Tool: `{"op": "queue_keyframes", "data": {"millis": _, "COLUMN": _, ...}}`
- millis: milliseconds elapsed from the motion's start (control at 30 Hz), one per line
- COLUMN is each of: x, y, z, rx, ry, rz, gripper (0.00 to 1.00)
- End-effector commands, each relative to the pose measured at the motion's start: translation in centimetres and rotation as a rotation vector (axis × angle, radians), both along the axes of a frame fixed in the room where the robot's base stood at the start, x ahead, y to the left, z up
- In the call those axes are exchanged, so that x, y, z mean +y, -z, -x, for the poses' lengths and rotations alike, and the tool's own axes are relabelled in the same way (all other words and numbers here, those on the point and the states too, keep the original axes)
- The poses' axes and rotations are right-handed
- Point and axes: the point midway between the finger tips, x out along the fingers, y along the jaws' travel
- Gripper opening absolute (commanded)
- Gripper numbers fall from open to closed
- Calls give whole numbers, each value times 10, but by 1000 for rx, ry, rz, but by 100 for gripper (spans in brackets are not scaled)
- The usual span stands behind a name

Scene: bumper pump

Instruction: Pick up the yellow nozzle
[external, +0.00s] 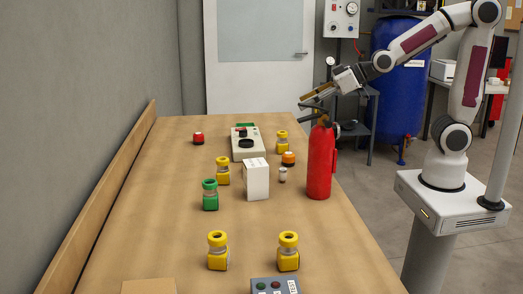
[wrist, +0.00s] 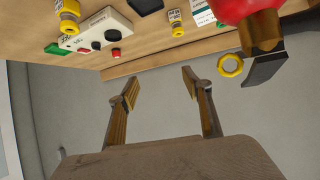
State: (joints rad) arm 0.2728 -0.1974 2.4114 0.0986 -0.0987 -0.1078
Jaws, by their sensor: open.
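Several small yellow pieces with round ring tops stand upright on the wooden table; I cannot tell which one is the yellow nozzle. In the external view one is at the back right (external: 282,142), one mid-table (external: 222,172), and two near the front (external: 217,251) and (external: 288,252). Two yellow pieces also show at the top of the wrist view (wrist: 68,20) and (wrist: 177,24).
A white box (external: 255,180), a green piece (external: 210,196) and a control box (external: 248,144) stand mid-table. The left side of the table is mostly clear.

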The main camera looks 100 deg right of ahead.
Motion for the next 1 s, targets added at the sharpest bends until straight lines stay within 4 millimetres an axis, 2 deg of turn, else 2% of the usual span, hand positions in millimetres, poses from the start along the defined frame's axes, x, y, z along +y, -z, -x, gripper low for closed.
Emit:
{"op": "queue_keyframes", "data": {"millis": 33, "x": -9, "y": 9, "z": -4, "rx": 0, "ry": 20, "rz": -3, "gripper": 49}}
{"op": "queue_keyframes", "data": {"millis": 200, "x": -38, "y": 32, "z": -15, "rx": -23, "ry": 84, "rz": -4, "gripper": 49}}
{"op": "queue_keyframes", "data": {"millis": 500, "x": -89, "y": 75, "z": -22, "rx": -62, "ry": 193, "rz": 4, "gripper": 49}}
{"op": "queue_keyframes", "data": {"millis": 767, "x": -133, "y": 113, "z": -17, "rx": -93, "ry": 289, "rz": 18, "gripper": 49}}
{"op": "queue_keyframes", "data": {"millis": 1000, "x": -168, "y": 147, "z": -3, "rx": -119, "ry": 371, "rz": 40, "gripper": 49}}
